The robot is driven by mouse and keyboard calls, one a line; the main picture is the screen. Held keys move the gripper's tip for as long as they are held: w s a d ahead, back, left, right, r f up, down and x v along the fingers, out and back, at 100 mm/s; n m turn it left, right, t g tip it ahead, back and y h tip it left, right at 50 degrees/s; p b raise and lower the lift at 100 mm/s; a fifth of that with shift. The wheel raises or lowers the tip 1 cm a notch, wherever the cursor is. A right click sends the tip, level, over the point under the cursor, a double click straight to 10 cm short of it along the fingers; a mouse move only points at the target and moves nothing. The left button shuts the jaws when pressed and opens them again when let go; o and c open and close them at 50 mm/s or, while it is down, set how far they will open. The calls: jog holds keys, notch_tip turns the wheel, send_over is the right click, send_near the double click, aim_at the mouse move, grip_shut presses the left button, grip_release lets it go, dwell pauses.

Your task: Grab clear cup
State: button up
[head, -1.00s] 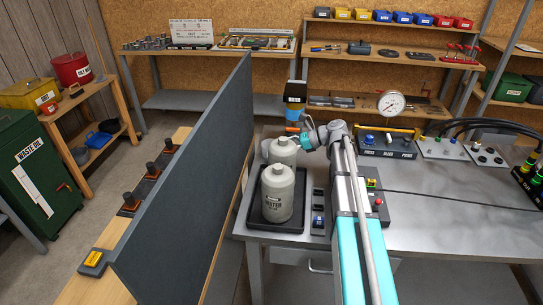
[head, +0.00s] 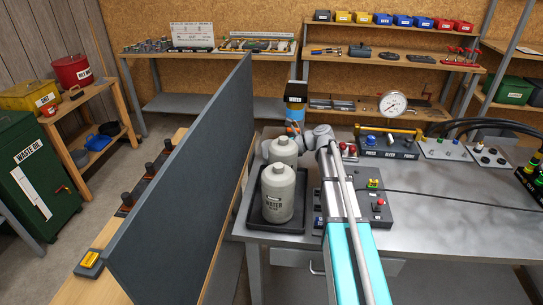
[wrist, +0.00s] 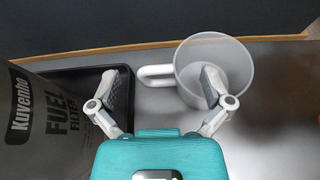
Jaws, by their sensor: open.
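The clear cup (wrist: 238,60) is translucent with a white handle (wrist: 156,75) pointing left in the wrist view. It stands on the grey bench top, seen from above. My gripper (wrist: 165,88) is open, with its fingers apart and the handle in line with the gap between them. In the head view I cannot make out the cup; the canisters and my arm hide that area.
A grey fuel filter canister (wrist: 32,115) stands in a black tray (wrist: 88,80) left of my gripper. The head view shows two such canisters, the front one (head: 277,195) and one behind (head: 283,150). A dark partition (head: 190,165) borders the bench's left side. A control box (head: 375,200) sits right.

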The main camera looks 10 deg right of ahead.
jog(key=shift+x, duration=0.8)
jog(key=c, duration=1.3)
